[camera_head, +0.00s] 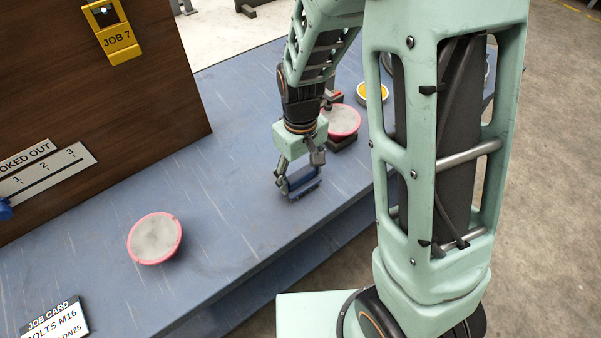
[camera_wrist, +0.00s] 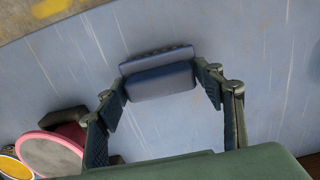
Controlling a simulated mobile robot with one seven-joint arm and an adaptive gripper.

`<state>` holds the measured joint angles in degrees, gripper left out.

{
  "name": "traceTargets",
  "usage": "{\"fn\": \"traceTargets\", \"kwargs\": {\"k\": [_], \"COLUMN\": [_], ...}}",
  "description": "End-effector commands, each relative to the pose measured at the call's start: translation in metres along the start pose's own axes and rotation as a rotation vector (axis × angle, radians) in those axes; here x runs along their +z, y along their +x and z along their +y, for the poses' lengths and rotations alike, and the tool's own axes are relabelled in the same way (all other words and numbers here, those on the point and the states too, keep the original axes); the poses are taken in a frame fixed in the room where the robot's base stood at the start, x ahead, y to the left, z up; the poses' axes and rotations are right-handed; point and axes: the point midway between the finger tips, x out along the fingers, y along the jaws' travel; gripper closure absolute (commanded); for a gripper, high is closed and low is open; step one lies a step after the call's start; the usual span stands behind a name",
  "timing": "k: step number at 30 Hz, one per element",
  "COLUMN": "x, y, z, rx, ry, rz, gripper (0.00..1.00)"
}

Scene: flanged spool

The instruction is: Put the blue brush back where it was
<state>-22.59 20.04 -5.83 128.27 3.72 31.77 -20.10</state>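The blue brush (camera_wrist: 160,82) is between the two fingers of my gripper (camera_wrist: 160,78) in the wrist view. The fingertips meet its two ends, and a dark ridged strip runs along its far side. In the head view the brush (camera_head: 304,187) shows under my gripper (camera_head: 300,180), at or just above the blue bench top (camera_head: 225,190), close to its front edge. I cannot tell whether it touches the bench. No marked place for the brush is clear in these frames.
A pink-rimmed grey disc (camera_head: 155,239) lies on the bench at left. Another pink-rimmed part (camera_head: 343,120) and a yellow-rimmed one (camera_head: 372,92) stand behind my gripper. A wooden board (camera_head: 100,100) bears a yellow JOB 7 tag (camera_head: 116,38). A job card (camera_head: 54,322) is at lower left. The bench middle is clear.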

Motion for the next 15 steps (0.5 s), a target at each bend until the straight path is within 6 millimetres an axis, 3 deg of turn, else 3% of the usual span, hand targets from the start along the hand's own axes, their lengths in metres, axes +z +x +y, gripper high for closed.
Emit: {"fn": "traceTargets", "kwargs": {"k": [10, 15], "x": [0.0001, -0.0009], "y": [-0.0006, -0.01], "z": [0.0, 0.0003], "rx": [0.0, 0.001], "ry": [0.0, 0.0], "rz": [0.0, 0.003], "gripper": [0.27, 0.27]}}
